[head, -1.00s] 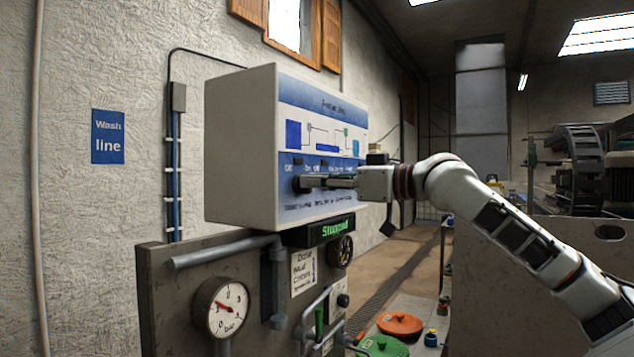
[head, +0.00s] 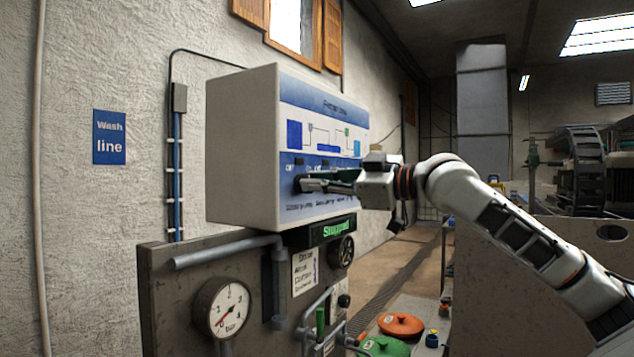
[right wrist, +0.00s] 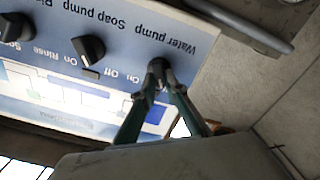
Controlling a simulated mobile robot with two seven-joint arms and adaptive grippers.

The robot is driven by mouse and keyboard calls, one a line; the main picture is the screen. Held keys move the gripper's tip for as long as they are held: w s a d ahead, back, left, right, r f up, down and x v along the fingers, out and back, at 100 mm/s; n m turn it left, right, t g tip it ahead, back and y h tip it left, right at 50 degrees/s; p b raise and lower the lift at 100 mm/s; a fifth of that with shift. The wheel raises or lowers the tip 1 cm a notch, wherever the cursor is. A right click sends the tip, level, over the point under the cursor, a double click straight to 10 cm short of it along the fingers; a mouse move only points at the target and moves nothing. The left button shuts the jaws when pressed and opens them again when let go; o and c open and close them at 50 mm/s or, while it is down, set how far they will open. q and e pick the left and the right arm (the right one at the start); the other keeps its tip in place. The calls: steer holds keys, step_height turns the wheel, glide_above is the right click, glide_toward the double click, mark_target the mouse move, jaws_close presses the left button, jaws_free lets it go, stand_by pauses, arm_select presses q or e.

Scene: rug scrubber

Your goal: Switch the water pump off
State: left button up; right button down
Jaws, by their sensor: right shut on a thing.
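The control box (head: 240,150) has a blue-and-white panel with a row of black knobs. My right gripper (head: 310,184) reaches it from the right and is shut on the leftmost knob. In the right wrist view the panel appears upside down, and the fingertips (right wrist: 160,84) clasp the black water pump knob (right wrist: 157,66) beside its "Water pump" label (right wrist: 165,40). The fingers hide part of the knob, and I cannot read its pointer position for certain. The green display (head: 335,229) below the box reads "Stopped". My left gripper is not in view.
Two more knobs, the soap pump knob (right wrist: 88,47) and another (right wrist: 18,27), sit along the panel. Below the box are a pressure gauge (head: 224,308) with its needle at the low end, a pipe (head: 225,250) and a black handwheel (head: 341,252). Orange (head: 400,325) and green lids lie lower down.

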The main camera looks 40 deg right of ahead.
steer(key=c, duration=2)
jaws_free()
steer(key=shift+c, duration=0.2)
steer(key=shift+r, duration=0.2)
steer(key=shift+s+r, duration=0.1)
steer(key=shift+r, duration=4.75)
